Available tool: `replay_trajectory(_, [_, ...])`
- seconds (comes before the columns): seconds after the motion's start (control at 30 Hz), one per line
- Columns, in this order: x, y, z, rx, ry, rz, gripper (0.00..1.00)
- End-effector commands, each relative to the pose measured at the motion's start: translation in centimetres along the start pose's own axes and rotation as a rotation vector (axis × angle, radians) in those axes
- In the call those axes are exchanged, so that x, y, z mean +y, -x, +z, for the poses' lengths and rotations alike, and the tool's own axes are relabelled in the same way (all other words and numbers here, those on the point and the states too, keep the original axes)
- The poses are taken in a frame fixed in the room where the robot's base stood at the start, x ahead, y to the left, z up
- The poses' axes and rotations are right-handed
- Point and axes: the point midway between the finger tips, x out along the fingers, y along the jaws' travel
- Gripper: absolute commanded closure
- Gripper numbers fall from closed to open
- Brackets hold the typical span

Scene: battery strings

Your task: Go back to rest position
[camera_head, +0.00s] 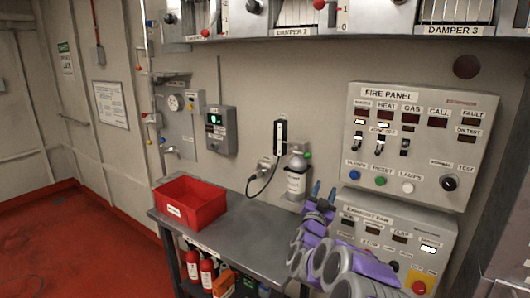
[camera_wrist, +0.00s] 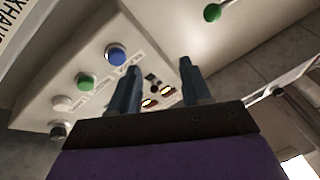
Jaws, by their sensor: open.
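My gripper (camera_head: 324,191) is in front of the wall, above the right end of the grey table, with my purple and grey arm reaching up to it from the lower right. Its two dark fingers stand apart with nothing held between them, as the wrist view also shows (camera_wrist: 160,85). The fire panel (camera_head: 422,145) is on the wall up and right of the gripper. In the wrist view the panel appears turned over, with its blue button (camera_wrist: 116,54) and green button (camera_wrist: 85,82) left of the fingers.
The exhaust fan panel (camera_head: 375,226) is beside my arm, partly hidden by it. A red bin (camera_head: 190,203) stands on the grey table (camera_head: 240,235). A grey bottle (camera_head: 297,175) hangs on the wall left of the gripper. Red floor (camera_head: 70,250) is open at left.

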Motion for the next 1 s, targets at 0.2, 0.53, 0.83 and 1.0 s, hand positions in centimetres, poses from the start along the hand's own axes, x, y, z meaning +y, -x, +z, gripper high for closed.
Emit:
replay_trajectory(0.2, [-6.5, 3.2, -0.2, -0.359, -0.063, -0.165, 0.53])
replay_trajectory(0.53, [-10.5, 15.6, -1.8, -0.890, 0.013, -0.376, 0.53])
replay_trajectory(0.83, [-5.4, 30.7, -5.5, -1.356, 0.215, -0.427, 0.53])
replay_trajectory(1.0, [0.6, 39.6, -8.8, -1.613, 0.350, -0.367, 0.53])
